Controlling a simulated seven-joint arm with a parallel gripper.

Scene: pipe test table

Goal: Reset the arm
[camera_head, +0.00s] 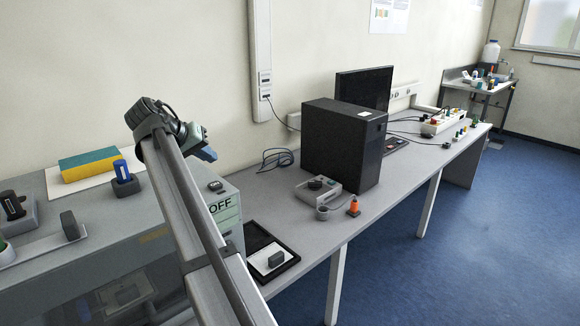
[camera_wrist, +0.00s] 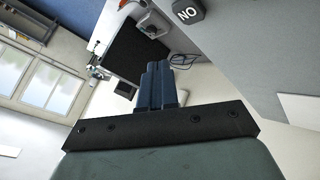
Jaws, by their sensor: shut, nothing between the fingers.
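My gripper (camera_wrist: 162,86) shows in the wrist view with its two dark blue fingers pressed together and nothing between them. In the head view my arm rises from the bottom middle up to the left, and my gripper (camera_head: 207,153) is at its upper end, in front of the wall. It is raised above the tables and touches nothing that I can see. The fingertips are small and hard to make out in the head view.
A black box (camera_head: 343,146) and a monitor (camera_head: 364,88) stand on the long grey table (camera_head: 400,160). A grey device (camera_head: 318,190), an orange-tipped item (camera_head: 353,207) and a black tray (camera_head: 259,235) lie nearer. A yellow-teal block (camera_head: 90,163) sits at left.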

